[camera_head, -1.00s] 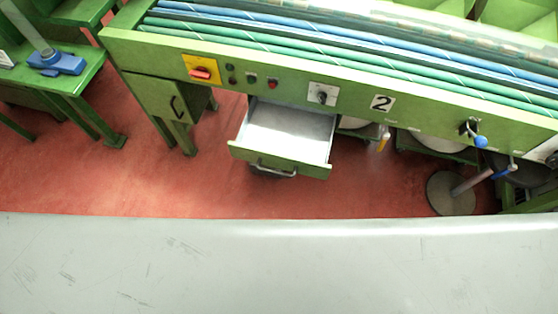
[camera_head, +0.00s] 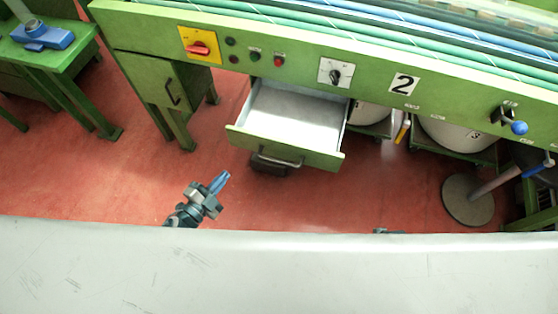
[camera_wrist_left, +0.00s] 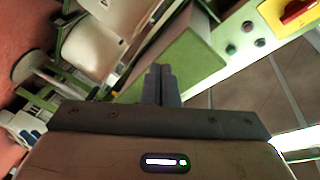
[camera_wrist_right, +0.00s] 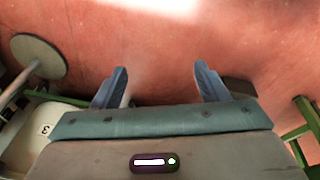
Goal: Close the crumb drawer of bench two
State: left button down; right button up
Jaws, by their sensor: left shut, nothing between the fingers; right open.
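My right gripper (camera_wrist_right: 160,80) is open and empty over the red floor; in the head view only a small tip shows at the grey edge.
A red switch (camera_head: 200,48) on a yellow plate, buttons and a dial (camera_head: 335,74) sit on the bench panel. A green cabinet (camera_head: 155,80) stands left of the drawer.

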aim_at(295, 147)
pick_arm(q)
jog(key=s+d+r+m+g+h+b, duration=0.5)
jog(key=d+r+m, duration=0.4)
jog(key=m, duration=0.4)
jog(key=shift+g+h, duration=0.4)
jog(key=shift+h, duration=0.3)
jog(key=shift+w+d+r+p, duration=0.15)
jog(key=shift+w+d+p, duration=0.15)
jog(key=shift+w+d, duration=1.15)
jog(key=shift+w+d+r+p, duration=0.15)
jog(key=shift+w+d+p, duration=0.1)
jog(key=shift+w+d, duration=1.2)
jog(key=shift+w+d+r+p, duration=0.15)
jog(key=shift+w+d+p, duration=0.15)
jog(key=shift+w+d, duration=1.15)
pick_arm(e)
jog(key=w+v, duration=0.2)
jog(key=v, duration=0.6)
jog(key=shift+a+r, duration=0.35)
jog(key=shift+r, duration=0.2)
pick_arm(q)
jog(key=shift+w+a, duration=0.1)
jog(key=shift+a, duration=0.05)
